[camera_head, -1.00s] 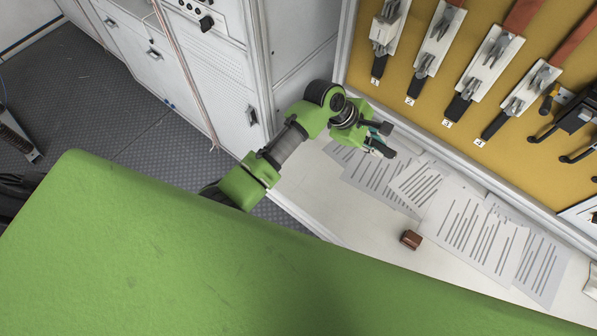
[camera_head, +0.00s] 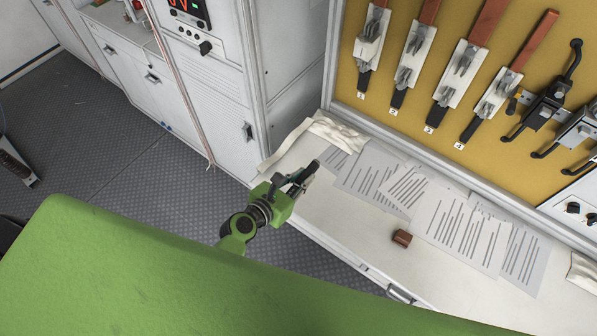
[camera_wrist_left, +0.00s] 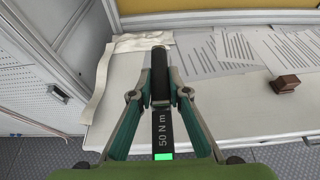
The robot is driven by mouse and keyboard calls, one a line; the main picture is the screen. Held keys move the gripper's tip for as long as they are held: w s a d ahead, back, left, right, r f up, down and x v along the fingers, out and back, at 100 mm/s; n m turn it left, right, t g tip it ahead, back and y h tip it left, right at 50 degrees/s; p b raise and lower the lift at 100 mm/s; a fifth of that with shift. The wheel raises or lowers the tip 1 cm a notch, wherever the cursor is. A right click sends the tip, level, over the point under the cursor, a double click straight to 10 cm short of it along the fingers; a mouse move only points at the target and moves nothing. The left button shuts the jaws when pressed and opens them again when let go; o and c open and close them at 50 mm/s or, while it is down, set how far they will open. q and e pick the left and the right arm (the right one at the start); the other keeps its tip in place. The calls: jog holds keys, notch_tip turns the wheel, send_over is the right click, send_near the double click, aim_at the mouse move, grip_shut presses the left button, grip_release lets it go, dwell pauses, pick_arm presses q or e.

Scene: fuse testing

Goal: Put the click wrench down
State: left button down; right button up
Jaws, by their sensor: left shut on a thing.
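The click wrench (camera_wrist_left: 161,128) is in my left gripper (camera_wrist_left: 160,100). The left wrist view shows its black body with a "50 N m" label and a green patch, between the two teal fingers. Its dark end points away from me toward the white worktop (camera_wrist_left: 233,125). In the head view, my left gripper (camera_head: 296,180) is over the worktop's near left edge, with the dark wrench end (camera_head: 311,170) beyond the fingers. The gap between wrench and worktop is hard to judge. My right gripper is not in view.
Printed sheets (camera_head: 455,228) cover the middle of the worktop. A brown block (camera_head: 401,238) lies in front of them. A crumpled white cloth (camera_head: 330,130) lies at the back left. A yellow panel (camera_head: 400,50) with fuse holders stands behind. Bare worktop shows between block and gripper.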

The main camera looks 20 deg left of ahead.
aim_at(303, 164)
pick_arm(q)
jog(key=w+a+f+b, duration=0.1)
jog(key=w+f+b, duration=0.1)
jog(key=w, duration=0.1)
jog(key=w+a+f+b, duration=0.1)
jog(key=w+f+b, duration=0.2)
jog(key=w, duration=0.1)
jog(key=w+f+b, duration=0.3)
jog(key=w, duration=0.1)
jog(key=shift+a, duration=0.4)
jog(key=shift+w+f+b, duration=0.15)
jog(key=shift+w+b, duration=0.05)
jog(key=shift+b, duration=0.25)
jog(key=f+b, duration=0.4)
jog(key=shift+w+a+b, duration=0.15)
jog(key=shift+w+b, duration=0.15)
jog(key=shift+w, duration=0.1)
jog(key=shift+r, duration=0.1)
